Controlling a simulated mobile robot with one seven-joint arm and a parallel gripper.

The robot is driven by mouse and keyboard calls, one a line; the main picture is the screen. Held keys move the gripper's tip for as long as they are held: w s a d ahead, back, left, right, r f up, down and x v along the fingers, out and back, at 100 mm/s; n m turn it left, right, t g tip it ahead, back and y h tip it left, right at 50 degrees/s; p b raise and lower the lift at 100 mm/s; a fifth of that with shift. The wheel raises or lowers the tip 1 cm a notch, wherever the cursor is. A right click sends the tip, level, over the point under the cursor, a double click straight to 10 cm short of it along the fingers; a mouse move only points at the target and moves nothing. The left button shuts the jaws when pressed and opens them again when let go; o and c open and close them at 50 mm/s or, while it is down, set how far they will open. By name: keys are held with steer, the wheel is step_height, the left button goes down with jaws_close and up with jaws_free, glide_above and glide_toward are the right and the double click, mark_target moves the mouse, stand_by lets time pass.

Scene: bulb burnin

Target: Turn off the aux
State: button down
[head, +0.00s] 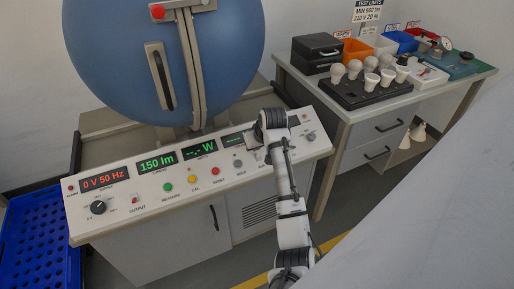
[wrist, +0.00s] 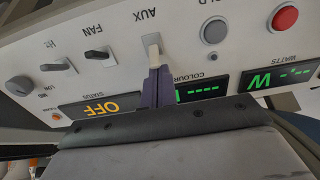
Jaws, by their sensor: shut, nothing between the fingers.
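The AUX switch (wrist: 152,42) is a small pale lever on the sloped white control panel (wrist: 185,55), seen upside down in the wrist view. My gripper (wrist: 157,78) is shut and empty. Its narrow dark fingertips are right at the end of the AUX lever; I cannot tell if they touch it. The status display (wrist: 100,106) reads OFF in orange. In the head view my arm's wrist (head: 272,125) is over the panel's right part and hides the AUX switch and my fingertips.
The black FAN switch (wrist: 97,54) and a grey knob (wrist: 20,85) are close by. A grey button (wrist: 214,32) and a red button (wrist: 285,18) are on the other side. A blue sphere (head: 110,50) stands behind the panel, and a bench (head: 345,112) with bulbs is at right.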

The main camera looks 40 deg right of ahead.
mark_target(258, 153)
steer(key=t+b, duration=0.1)
steer(key=s+t+b, duration=0.1)
steer(key=f+t+b, duration=0.1)
steer(key=shift+s+a+t+h+b, duration=0.3)
steer(key=shift+s+h+b, duration=0.05)
steer(key=shift+s+h, duration=0.05)
steer(key=t+b, duration=0.1)
steer(key=b, duration=0.1)
steer(key=shift+s+a+f+t+b, duration=0.1)
steer(key=shift+s+f+t+b, duration=0.2)
steer(key=shift+s+t+b, duration=0.1)
steer(key=shift+r+h+p, duration=0.3)
steer(key=shift+r+p, duration=0.15)
steer(key=shift+r, duration=0.15)
steer(key=shift+s, duration=0.1)
steer(key=shift+s+r+p, duration=0.15)
steer(key=shift+s+p, duration=0.15)
steer(key=shift+s, duration=0.1)
steer(key=shift+s+a, duration=0.1)
steer(key=shift+s, duration=0.1)
steer(key=shift+s, duration=0.1)
